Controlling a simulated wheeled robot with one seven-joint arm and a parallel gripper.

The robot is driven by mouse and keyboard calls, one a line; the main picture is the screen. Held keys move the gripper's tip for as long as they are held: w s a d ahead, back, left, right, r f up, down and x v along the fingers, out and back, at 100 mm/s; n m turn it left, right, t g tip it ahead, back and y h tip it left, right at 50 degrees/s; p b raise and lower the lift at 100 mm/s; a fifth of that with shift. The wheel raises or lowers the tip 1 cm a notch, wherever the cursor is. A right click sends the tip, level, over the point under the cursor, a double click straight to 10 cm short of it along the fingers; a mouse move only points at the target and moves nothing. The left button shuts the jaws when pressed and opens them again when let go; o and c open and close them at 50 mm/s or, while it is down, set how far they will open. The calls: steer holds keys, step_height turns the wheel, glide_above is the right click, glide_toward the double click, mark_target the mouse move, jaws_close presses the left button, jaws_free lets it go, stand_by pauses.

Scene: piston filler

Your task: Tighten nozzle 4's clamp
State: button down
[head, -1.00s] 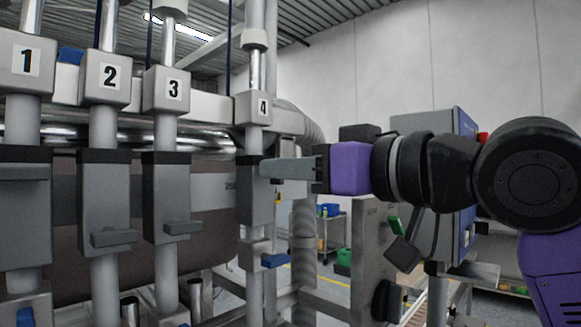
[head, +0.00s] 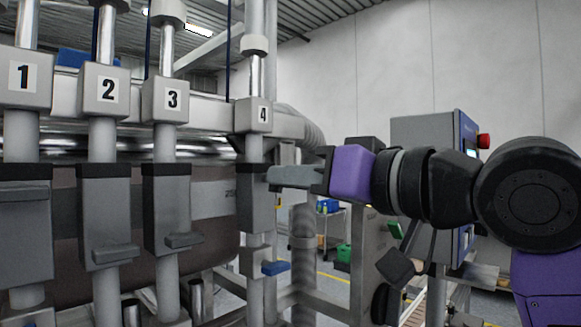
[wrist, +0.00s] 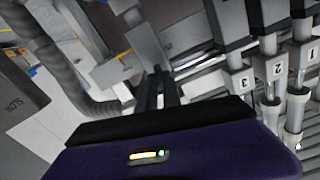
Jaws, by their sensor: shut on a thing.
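Nozzle 4 (head: 258,114) is the rightmost of the row in the head view. Its clamp is an upright grey block (head: 252,215) with a dark top, below the "4" label. My gripper (head: 285,178) reaches in from the right, its fingers at the upper right side of this block. It is shut on the clamp's lever, which is hard to tell apart from the grey fingers. In the wrist view, the dark fingers (wrist: 160,92) point up, close together, toward grey nozzle parts; the lever is hidden there.
Nozzle 3's clamp lever (head: 184,240) and nozzle 2's lever (head: 115,257) sit low on their blocks; nozzle 1's lever (head: 24,192) sits high. A blue handle (head: 275,268) is below clamp 4. A control box with a red button (head: 484,141) stands behind my arm.

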steer(key=shift+w+d+f+m+p, duration=0.1)
steer(key=shift+m+p, duration=2.65)
steer(key=shift+m, duration=1.05)
steer(key=shift+f+m+p, duration=0.1)
steer(key=shift+m+p, duration=2.6)
steer(key=shift+m, duration=1.1)
steer(key=c, duration=1.5)
jaws_free()
steer(key=b+v, duration=0.2)
steer(key=v, duration=0.5)
steer(key=shift+s+d, duration=0.25)
steer(key=shift+d, duration=0.1)
